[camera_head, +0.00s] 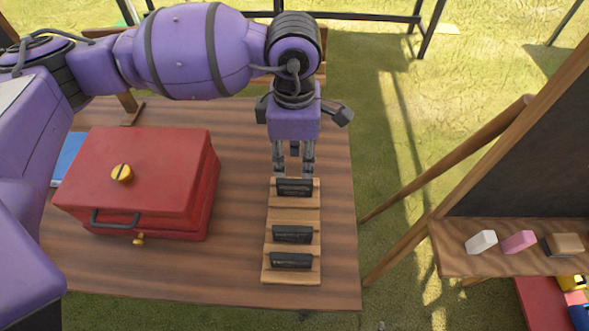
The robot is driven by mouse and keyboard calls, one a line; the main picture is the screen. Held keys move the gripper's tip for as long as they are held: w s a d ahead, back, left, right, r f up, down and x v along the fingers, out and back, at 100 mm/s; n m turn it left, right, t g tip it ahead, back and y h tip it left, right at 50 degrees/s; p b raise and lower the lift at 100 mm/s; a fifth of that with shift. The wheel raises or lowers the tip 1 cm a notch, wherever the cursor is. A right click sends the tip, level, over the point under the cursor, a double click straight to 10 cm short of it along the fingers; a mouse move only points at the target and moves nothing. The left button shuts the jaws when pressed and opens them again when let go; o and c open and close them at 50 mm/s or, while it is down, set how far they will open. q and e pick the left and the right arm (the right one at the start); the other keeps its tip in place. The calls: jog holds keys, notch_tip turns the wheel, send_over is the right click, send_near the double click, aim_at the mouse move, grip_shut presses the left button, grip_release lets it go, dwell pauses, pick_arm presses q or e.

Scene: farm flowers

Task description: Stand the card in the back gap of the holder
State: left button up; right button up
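The wooden holder (292,216) lies near the table's right edge, with dark cards standing across it. One dark card (294,187) is at its back end and appears upright in the back gap. Two more dark cards, a middle one (292,234) and a front one (291,260), stand nearer the front. My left gripper (294,169) points down at the back card, its fingers apart near that card's two side edges. I cannot tell whether the fingertips press on the card or stand clear of it. My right gripper is out of view.
A red toolbox (140,180) with a yellow knob stands left of the holder, with a blue item (68,158) behind it. Bare wooden table (235,230) lies between toolbox and holder. A chalkboard easel with a ledge (470,262) stands to the right, off the table.

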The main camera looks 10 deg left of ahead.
pick_arm(q)
jog(key=shift+r, duration=1.7)
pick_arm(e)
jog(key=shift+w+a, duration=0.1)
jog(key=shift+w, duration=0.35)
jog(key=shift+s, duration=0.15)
